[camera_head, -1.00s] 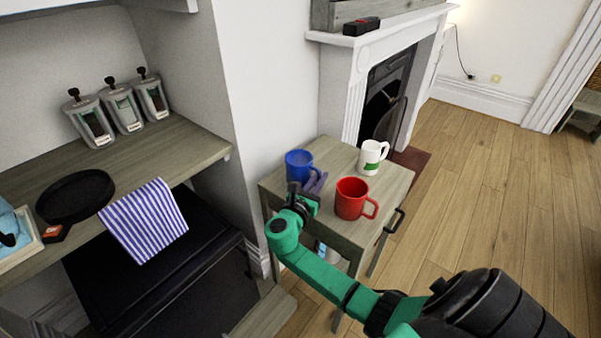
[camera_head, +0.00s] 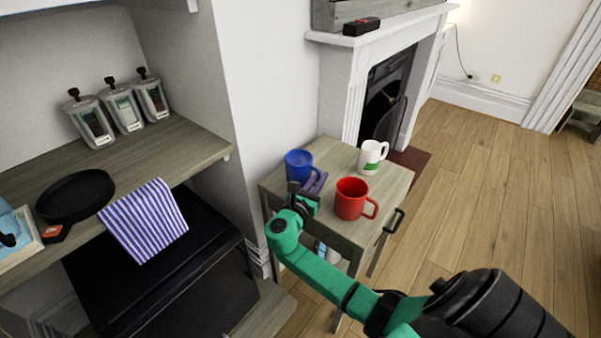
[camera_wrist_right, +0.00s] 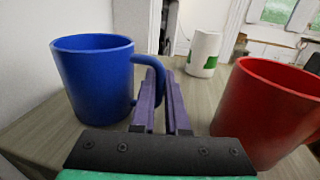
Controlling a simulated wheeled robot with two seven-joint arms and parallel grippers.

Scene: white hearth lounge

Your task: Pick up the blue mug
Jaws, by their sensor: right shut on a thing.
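The blue mug (camera_head: 298,165) stands upright at the back left of the small wooden side table (camera_head: 337,154). In the right wrist view the blue mug (camera_wrist_right: 92,80) is at left, its handle turned toward my fingers. My right gripper (camera_head: 317,181) reaches in from the front, with its purple fingers beside the mug. In the wrist view the right gripper (camera_wrist_right: 163,78) is shut on the mug's handle, which the left finger partly hides. I cannot see any gap between mug and table. My left gripper is not in view.
A red mug (camera_head: 351,199) stands close to the right of my right gripper. A white mug with a green mark (camera_head: 371,157) stands behind it. A wall borders the table at left. A shelf (camera_head: 128,163) holds several jars and a black pan (camera_head: 76,195).

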